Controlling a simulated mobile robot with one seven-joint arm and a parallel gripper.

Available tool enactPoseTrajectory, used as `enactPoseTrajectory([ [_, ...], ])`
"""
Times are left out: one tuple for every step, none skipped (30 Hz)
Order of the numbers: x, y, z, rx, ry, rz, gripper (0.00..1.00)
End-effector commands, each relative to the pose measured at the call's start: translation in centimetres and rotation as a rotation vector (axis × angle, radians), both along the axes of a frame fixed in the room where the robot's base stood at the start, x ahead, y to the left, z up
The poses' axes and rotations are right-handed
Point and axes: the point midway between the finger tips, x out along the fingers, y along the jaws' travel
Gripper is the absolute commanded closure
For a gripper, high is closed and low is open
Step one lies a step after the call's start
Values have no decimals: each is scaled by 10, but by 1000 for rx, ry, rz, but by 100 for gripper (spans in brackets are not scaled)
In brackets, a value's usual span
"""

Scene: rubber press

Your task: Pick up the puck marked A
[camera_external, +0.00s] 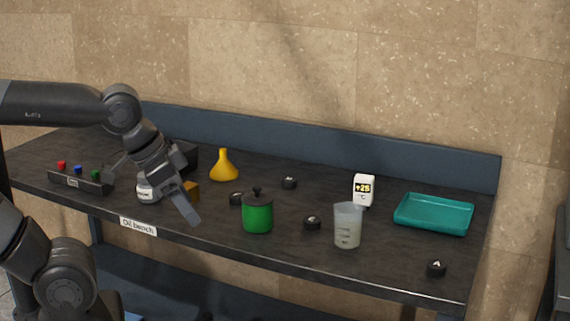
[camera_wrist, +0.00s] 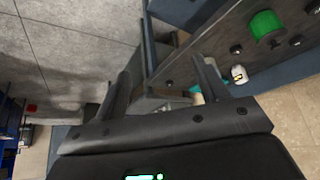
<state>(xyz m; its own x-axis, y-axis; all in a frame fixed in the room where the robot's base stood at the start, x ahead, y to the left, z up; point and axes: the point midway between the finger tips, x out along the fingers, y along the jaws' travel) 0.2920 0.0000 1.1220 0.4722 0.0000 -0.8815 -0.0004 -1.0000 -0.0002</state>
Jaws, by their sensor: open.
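Several small black pucks stand on the dark bench. The puck at the front right corner (camera_external: 436,268) carries a white mark that looks like an A. Other pucks stand behind the green jar (camera_external: 289,182), left of it (camera_external: 237,198) and right of it (camera_external: 312,222); their marks are too small to read surely. My gripper (camera_external: 150,195) is open and empty above the left part of the bench, far from the corner puck. In the wrist view my open gripper (camera_wrist: 166,75) shows both fingers, with a small dark puck (camera_wrist: 168,83) seen between them in the distance.
The green jar (camera_external: 257,216), a beaker (camera_external: 347,228), a white +25 display (camera_external: 363,188) and a teal tray (camera_external: 433,214) share the bench (camera_external: 390,272). A yellow flask (camera_external: 223,166) stands behind; a button box (camera_external: 80,182) is left. The front right is mostly clear.

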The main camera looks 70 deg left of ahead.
Motion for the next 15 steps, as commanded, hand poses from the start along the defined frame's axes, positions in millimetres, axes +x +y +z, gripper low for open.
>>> enactPoseTrajectory([
  [5,0,3,0,2,-1,33],
  [9,0,4,1,4,-2,33],
  [15,-1,8,2,6,-4,33],
  [22,-1,11,2,8,-4,33],
  [29,-1,14,3,10,-6,33],
  [40,-1,18,3,13,-8,33],
  [50,-2,22,4,15,-10,33],
  [59,-2,25,5,18,-12,33],
  [72,-3,29,6,20,-15,33],
  [82,-3,32,7,22,-17,33],
  [92,-4,34,8,24,-19,33],
  [106,-4,37,8,26,-22,33],
  [116,-5,39,9,29,-23,33],
  [126,-5,40,9,32,-26,33],
  [140,-6,41,9,34,-28,33],
])
